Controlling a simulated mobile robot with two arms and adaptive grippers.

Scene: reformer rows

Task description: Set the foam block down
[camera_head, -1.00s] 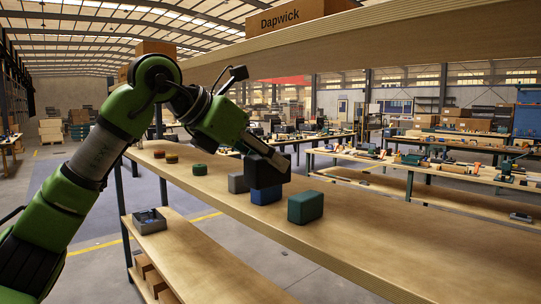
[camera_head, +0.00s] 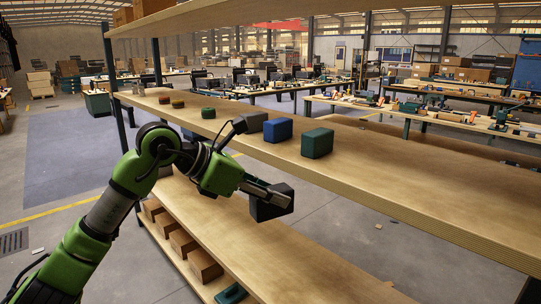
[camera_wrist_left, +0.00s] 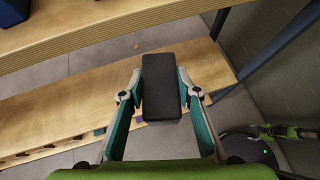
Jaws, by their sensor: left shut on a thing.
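The dark, nearly black foam block (camera_head: 268,208) is held by my left gripper (camera_head: 276,194), in front of the upper shelf's near edge and lower than its top. In the left wrist view the block (camera_wrist_left: 161,68) sits upright between the two fingers of the gripper (camera_wrist_left: 160,90), which press on its sides. Beneath it in that view are the lower shelf (camera_wrist_left: 60,112) and floor; the block appears clear of both shelves.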

